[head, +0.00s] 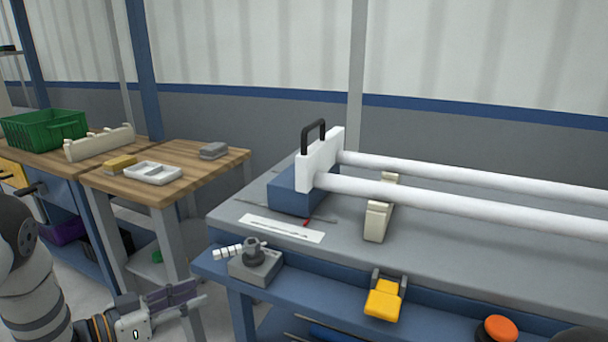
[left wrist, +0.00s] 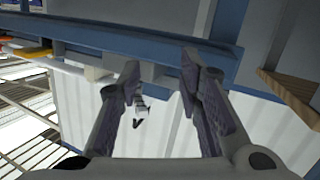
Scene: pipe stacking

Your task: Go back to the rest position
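My left gripper (head: 178,302) is low in the head view, left of the grey workbench (head: 440,245) and in front of the wooden table. The left wrist view shows its two fingers (left wrist: 160,78) apart with nothing held between them. Two white pipes, the rear one (head: 460,173) and the front one (head: 450,204), lie side by side above the workbench. Their left ends meet a white plate (head: 318,160) with a black handle on a blue block (head: 294,191). A cream support (head: 379,212) stands under the pipes. The pipes' right ends are out of frame. My right gripper is not seen.
A wooden table (head: 215,167) at left holds a white tray (head: 153,173), a yellow block (head: 120,164) and a grey block (head: 214,150). A green crate (head: 45,130) is farther left. A vise-like fixture (head: 254,262) and a yellow part (head: 384,300) are at the bench's front edge.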

